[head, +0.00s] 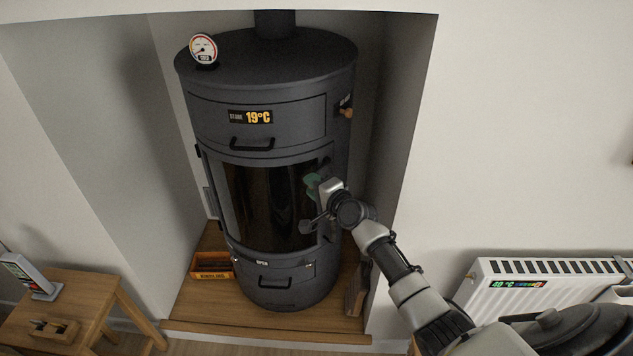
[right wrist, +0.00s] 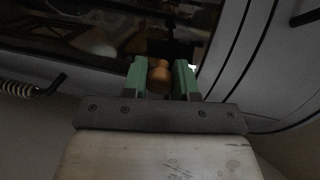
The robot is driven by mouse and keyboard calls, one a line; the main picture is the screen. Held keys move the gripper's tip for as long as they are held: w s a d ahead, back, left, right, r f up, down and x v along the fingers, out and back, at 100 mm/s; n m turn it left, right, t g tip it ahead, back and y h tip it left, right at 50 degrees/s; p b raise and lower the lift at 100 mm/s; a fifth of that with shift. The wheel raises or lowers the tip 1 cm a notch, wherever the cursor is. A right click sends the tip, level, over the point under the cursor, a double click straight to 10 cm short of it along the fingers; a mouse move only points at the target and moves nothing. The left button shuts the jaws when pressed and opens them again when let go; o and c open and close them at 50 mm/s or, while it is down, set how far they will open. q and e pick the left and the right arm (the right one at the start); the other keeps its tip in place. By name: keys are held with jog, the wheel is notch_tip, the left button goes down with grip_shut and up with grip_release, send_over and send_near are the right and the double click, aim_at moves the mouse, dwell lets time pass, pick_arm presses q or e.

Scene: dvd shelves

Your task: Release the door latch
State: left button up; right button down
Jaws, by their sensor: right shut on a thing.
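The stove door (head: 262,205) is a dark curved glass panel in a grey frame on the front of the round stove. It looks closed in the head view. My right gripper (head: 313,184) is at the right edge of this door. In the right wrist view, its two green fingers are shut on a rounded wooden latch knob (right wrist: 159,76), one finger on each side. The rest of the latch is hidden by the gripper and in shadow. My left gripper is not in view.
A drawer handle (head: 252,145) is above the door and a lower handle (head: 274,283) is below it. A side wooden knob (head: 348,113) is at upper right. Alcove walls flank the stove. A radiator (head: 550,288) is at right and a small wooden table (head: 75,318) at left.

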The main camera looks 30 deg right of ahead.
jog(key=shift+a+r+m+p, duration=0.15)
jog(key=shift+r+m+p, duration=0.55)
jog(key=shift+m, duration=0.2)
jog(key=shift+r+y, duration=0.1)
jog(key=shift+y, duration=0.2)
jog(key=c, duration=0.9)
grip_release()
jog(key=shift+o, duration=0.2)
jog(key=shift+s, duration=0.1)
jog(key=v, duration=1)
jog(key=shift+s+r, duration=0.15)
jog(key=shift+s, duration=0.2)
